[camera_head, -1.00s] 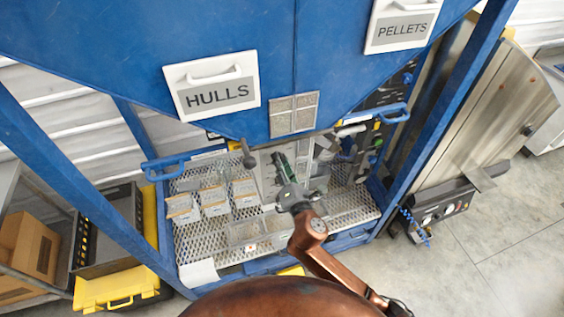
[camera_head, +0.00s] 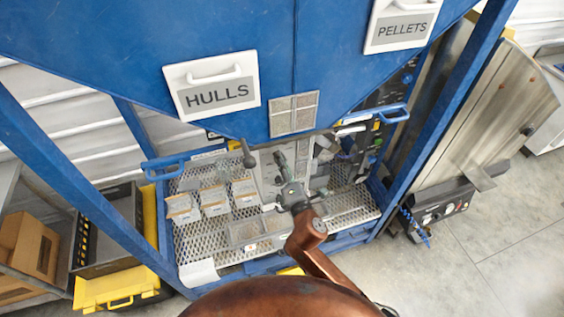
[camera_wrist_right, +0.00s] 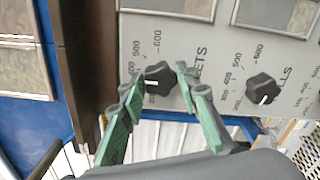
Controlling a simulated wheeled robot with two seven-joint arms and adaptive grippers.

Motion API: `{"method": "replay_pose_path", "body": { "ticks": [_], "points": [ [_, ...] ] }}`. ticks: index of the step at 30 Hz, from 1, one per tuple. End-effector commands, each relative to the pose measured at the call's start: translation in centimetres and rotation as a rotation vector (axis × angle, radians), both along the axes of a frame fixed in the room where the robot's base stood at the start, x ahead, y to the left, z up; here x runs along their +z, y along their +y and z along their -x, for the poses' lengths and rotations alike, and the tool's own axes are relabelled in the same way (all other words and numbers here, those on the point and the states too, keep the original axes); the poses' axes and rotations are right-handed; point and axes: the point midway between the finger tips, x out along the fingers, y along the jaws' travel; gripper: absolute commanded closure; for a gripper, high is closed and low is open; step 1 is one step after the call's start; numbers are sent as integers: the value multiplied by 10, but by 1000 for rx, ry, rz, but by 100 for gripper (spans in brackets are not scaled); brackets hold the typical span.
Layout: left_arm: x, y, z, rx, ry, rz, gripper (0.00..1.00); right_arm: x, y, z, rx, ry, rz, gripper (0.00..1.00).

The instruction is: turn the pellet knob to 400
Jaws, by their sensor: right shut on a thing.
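The pellet knob (camera_wrist_right: 158,84), black and lobed, sits on a grey panel in the right wrist view, with "ETS" showing beside it. My right gripper (camera_wrist_right: 159,76) is shut on this knob, one green finger on each side. A white mark shows on the knob's left part. 200, 500 and 600 can be read around its dial; the finger hides the numbers between. In the head view my right gripper (camera_head: 281,161) reaches the panel under the blue hopper, and the knob is too small to make out. My left gripper is not in view.
A second black knob (camera_wrist_right: 262,89), labelled "LLS", sits to the right on the same panel. The hulls box (camera_head: 217,112) and the pellets box (camera_head: 402,30) are on the hopper. Several small sample containers (camera_head: 215,201) stand on the mesh shelf (camera_head: 203,240).

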Motion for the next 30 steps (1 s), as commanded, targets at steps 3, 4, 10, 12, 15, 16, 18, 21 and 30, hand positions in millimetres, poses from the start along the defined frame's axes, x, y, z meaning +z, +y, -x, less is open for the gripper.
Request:
{"method": "replay_pose_path", "body": {
  "ticks": [3, 4, 10, 12, 15, 16, 18, 21, 30],
  "points": [
    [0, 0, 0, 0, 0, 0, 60, -1, 0, 0, 0, 2, 1, 95],
    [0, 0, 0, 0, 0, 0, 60, -1, 0, 0, 0, 2, 2, 70],
    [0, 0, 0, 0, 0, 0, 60, -1, 0, 0, -1, 1, 2, 56],
    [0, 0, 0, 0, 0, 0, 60, -1, 0, 0, 0, 1, 1, 53],
    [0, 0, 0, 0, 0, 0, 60, -1, 0, 0, 0, 0, 2, 53],
    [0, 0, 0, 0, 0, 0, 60, -1, 0, 0, 0, 0, 2, 53],
    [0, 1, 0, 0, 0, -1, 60, 0, 0, 0, 0, 0, 2, 53],
    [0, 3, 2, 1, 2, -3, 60, 0, -1, 3, 0, 0, 2, 53],
    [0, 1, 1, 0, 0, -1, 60, -2, -16, 49, 1, 3, 3, 53]
  ]
}}
